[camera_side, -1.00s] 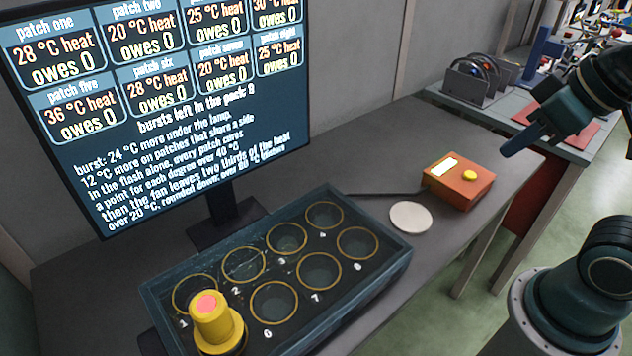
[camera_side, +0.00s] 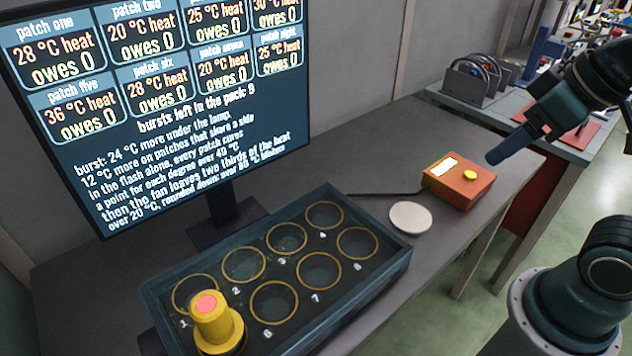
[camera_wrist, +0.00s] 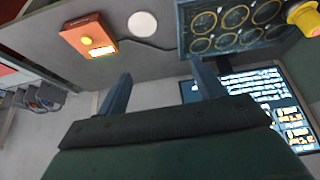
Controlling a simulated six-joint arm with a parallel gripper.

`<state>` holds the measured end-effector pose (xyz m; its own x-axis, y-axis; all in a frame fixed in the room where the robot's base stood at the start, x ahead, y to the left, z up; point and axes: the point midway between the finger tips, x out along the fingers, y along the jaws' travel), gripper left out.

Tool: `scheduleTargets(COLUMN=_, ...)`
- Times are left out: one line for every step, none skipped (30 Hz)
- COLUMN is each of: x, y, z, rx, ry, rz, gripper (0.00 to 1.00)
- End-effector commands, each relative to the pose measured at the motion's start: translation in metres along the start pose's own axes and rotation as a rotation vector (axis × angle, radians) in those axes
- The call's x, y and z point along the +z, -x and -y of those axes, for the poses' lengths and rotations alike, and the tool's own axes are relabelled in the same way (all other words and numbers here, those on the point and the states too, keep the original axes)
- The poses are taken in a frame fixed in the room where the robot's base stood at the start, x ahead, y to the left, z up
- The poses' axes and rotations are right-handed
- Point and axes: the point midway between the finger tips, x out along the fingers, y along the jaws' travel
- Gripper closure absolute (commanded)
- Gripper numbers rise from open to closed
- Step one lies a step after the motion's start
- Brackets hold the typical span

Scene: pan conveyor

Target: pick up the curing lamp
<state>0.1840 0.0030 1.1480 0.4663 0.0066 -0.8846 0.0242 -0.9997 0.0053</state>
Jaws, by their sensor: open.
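The curing lamp (camera_side: 216,326) is a yellow, stepped cylinder with a pink top. It stands upright at the near left corner of the dark tray (camera_side: 392,270), over the patch five position. It also shows in the wrist view at the upper right (camera_wrist: 304,17). My gripper (camera_side: 490,158) is at the right in the side view, above the table's right end and far from the lamp. In the wrist view its two fingers (camera_wrist: 160,85) are spread apart with nothing between them.
An orange box (camera_side: 459,184) with a yellow button and lit window sits right of the tray, its cable running left. A white disc (camera_side: 410,217) lies between them. A large monitor (camera_side: 160,110) stands behind the tray. Grey table (camera_side: 370,150) behind the box is bare.

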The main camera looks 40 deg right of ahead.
Motion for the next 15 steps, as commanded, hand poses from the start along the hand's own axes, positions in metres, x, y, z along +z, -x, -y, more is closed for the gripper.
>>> scheduleTargets(x=-0.004, y=0.0, z=0.002, rx=-0.005, ry=0.016, rz=0.008, gripper=0.31)
scheduleTargets(x=-0.007, y=0.001, z=0.003, rx=-0.009, ry=0.027, rz=0.011, gripper=0.31)
scheduleTargets(x=-0.012, y=0.001, z=0.006, rx=-0.014, ry=0.046, rz=0.018, gripper=0.31)
scheduleTargets(x=-0.016, y=0.001, z=0.008, rx=-0.019, ry=0.063, rz=0.024, gripper=0.31)
scheduleTargets(x=-0.021, y=0.002, z=0.01, rx=-0.024, ry=0.081, rz=0.029, gripper=0.31)
scheduleTargets(x=-0.027, y=0.002, z=0.014, rx=-0.032, ry=0.107, rz=0.037, gripper=0.31)
scheduleTargets(x=-0.033, y=0.002, z=0.017, rx=-0.038, ry=0.128, rz=0.044, gripper=0.31)
scheduleTargets(x=-0.038, y=0.002, z=0.02, rx=-0.044, ry=0.152, rz=0.051, gripper=0.31)
scheduleTargets(x=-0.046, y=0.002, z=0.025, rx=-0.053, ry=0.183, rz=0.062, gripper=0.31)
scheduleTargets(x=-0.052, y=0.002, z=0.029, rx=-0.06, ry=0.208, rz=0.07, gripper=0.31)
scheduleTargets(x=-0.058, y=0.001, z=0.034, rx=-0.067, ry=0.234, rz=0.077, gripper=0.31)
scheduleTargets(x=-0.066, y=0.0, z=0.04, rx=-0.077, ry=0.268, rz=0.087, gripper=0.31)
scheduleTargets(x=-0.072, y=-0.001, z=0.044, rx=-0.084, ry=0.295, rz=0.095, gripper=0.31)
scheduleTargets(x=-0.078, y=-0.001, z=0.049, rx=-0.091, ry=0.32, rz=0.103, gripper=0.31)
scheduleTargets(x=-0.085, y=-0.003, z=0.056, rx=-0.1, ry=0.355, rz=0.112, gripper=0.31)
